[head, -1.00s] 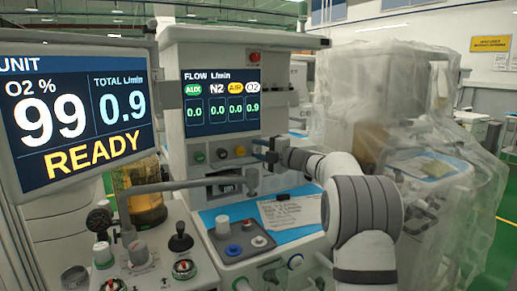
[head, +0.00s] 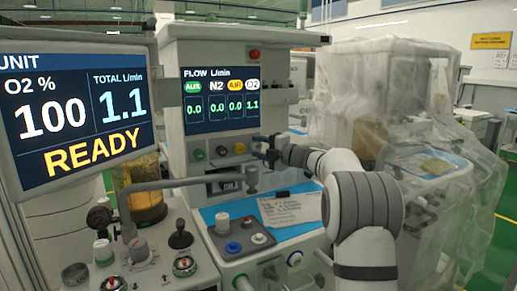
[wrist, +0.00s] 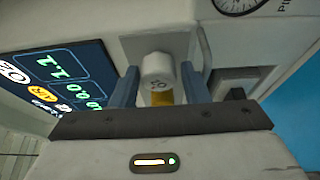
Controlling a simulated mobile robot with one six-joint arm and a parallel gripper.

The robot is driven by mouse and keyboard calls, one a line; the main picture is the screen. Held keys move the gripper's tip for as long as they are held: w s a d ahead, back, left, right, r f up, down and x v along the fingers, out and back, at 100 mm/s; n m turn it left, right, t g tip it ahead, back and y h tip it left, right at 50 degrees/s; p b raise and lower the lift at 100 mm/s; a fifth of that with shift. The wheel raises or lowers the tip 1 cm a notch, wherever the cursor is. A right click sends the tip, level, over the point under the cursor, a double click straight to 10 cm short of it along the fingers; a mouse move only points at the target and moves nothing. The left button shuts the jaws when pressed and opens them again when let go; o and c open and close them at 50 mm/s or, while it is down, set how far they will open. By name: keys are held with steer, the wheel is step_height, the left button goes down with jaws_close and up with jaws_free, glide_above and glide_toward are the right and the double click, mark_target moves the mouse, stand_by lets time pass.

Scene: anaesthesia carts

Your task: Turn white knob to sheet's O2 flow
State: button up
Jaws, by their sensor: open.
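The white knob (wrist: 157,68) sits between the two blue fingers of my gripper (wrist: 160,88) in the wrist view. The fingers stand open on either side of it; whether they touch it I cannot tell. In the head view my gripper (head: 266,150) is at the right end of the knob row and hides the white knob. The flow screen (head: 221,99) reads 1.1 under O2 and 0.0 under AUX, N2 and AIR. The paper sheet (head: 290,208) lies on the blue work surface; its writing is too small to read.
Green (head: 197,154), dark (head: 221,152) and yellow (head: 240,148) knobs sit left of my gripper. A grey jointed bar (head: 180,183) crosses below them. The left monitor (head: 80,115) reads O2 100, total 1.1, READY. A plastic-covered cart (head: 400,120) stands at the right.

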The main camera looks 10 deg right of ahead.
steer(key=v, duration=0.7)
steer(key=shift+s+d, duration=0.2)
steer(key=shift+d, duration=0.05)
steer(key=s+d+r+m+t+h+p, duration=0.2)
steer(key=s+r+m+h+p, duration=0.9)
steer(key=m, duration=0.5)
steer(key=s+a+f+m+g+p, duration=0.2)
steer(key=s+f+m+g, duration=0.1)
steer(key=s, duration=0.8)
steer(key=s+a+f+m+g+p, duration=0.3)
steer(key=s+f+g, duration=0.2)
steer(key=s, duration=0.6)
steer(key=s+a+f+m+g+p, duration=0.2)
steer(key=s+f+m+g+p, duration=0.1)
steer(key=s, duration=0.8)
steer(key=shift+a+f+m+g+h, duration=0.3)
steer(key=shift+f+m+g, duration=0.3)
steer(key=shift+f+g, duration=0.4)
steer(key=shift+r, duration=0.15)
steer(key=shift+c, duration=0.5)
